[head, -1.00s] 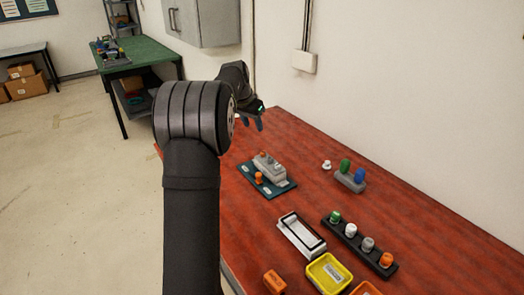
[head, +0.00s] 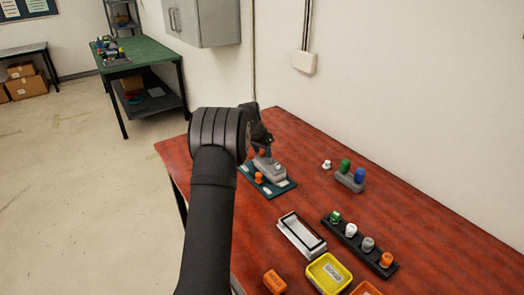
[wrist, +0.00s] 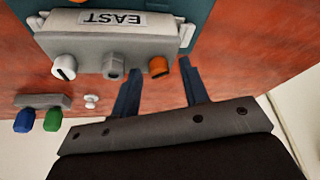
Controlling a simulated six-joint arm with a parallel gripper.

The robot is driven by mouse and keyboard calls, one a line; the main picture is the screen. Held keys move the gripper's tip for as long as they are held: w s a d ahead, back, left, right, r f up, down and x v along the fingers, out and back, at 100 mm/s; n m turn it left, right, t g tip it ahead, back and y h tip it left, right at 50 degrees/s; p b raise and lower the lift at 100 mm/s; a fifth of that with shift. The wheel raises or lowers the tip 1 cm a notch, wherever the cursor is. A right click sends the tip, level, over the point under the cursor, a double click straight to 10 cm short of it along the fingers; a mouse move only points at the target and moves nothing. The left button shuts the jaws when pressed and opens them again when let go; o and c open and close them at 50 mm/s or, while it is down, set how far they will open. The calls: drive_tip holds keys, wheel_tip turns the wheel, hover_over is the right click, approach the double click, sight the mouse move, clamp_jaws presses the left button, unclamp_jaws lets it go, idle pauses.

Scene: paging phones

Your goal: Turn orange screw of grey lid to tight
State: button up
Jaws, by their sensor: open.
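The grey lid (head: 270,171) sits on a teal plate (head: 290,186) on the red table; in the wrist view the lid (wrist: 130,45) carries an EAST label. The orange screw (wrist: 158,66) is at the right end of its row, beside a grey hex piece (wrist: 113,68) and a white screw (wrist: 64,67). A dark slot shows on the orange screw.
A grey block with green and blue knobs (head: 350,179), a small white knob (head: 327,164), a black rack of knobs (head: 358,245), a white tray (head: 301,236) and a yellow bin (head: 328,274) stand nearby.

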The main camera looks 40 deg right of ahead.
clamp_jaws()
drive_tip(key=shift+m, duration=0.4)
drive_tip(key=m+g, duration=0.1)
drive_tip(key=m, duration=0.2)
drive_tip(key=shift+w+m+g, duration=0.1)
drive_tip(key=shift+m+g, duration=0.2)
drive_tip(key=shift+g, duration=0.1)
drive_tip(key=shift+w+m+g, duration=0.1)
drive_tip(key=shift+m+g, duration=0.5)
drive_tip(key=shift+m, duration=0.9)
